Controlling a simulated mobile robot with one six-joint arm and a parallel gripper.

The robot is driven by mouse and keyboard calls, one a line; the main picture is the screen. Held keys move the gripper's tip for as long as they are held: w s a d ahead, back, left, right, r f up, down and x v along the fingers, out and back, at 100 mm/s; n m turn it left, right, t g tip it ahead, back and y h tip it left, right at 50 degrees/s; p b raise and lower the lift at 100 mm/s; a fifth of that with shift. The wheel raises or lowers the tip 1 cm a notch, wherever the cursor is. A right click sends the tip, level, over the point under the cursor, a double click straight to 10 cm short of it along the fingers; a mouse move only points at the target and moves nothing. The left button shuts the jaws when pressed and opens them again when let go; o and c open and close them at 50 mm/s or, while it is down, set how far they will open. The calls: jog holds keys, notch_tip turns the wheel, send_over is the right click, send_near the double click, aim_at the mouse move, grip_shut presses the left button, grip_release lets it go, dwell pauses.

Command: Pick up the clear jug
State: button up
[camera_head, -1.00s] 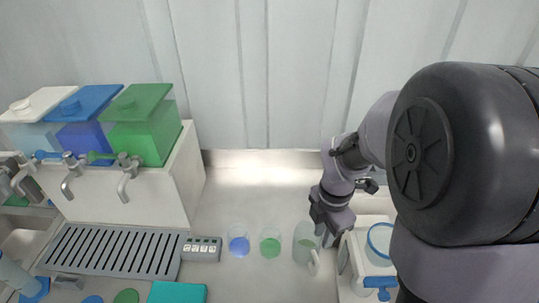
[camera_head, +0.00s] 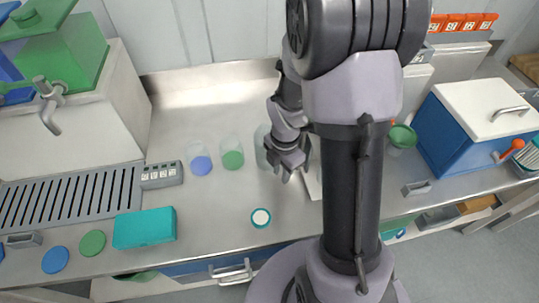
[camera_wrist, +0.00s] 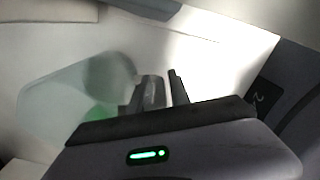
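The clear jug (camera_head: 263,147) stands upright on the steel counter, mostly hidden behind my gripper (camera_head: 287,165) in the head view. My gripper is at its right side, low over the counter. In the wrist view the jug (camera_wrist: 55,105) is a see-through shape lying to the left of my fingers (camera_wrist: 160,90). The fingers are apart with a gap between them. The jug's handle is not clearly visible, and I cannot tell whether a finger touches the jug.
A beaker with green contents (camera_head: 232,154) and one with blue contents (camera_head: 200,161) stand left of the jug. A small white-topped teal jar (camera_head: 261,217) sits in front. A teal box (camera_head: 144,228) is front left; a blue cooler (camera_head: 450,140) stands right.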

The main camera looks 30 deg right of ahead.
jog(key=shift+r, duration=0.1)
grip_shut()
dwell(1.2)
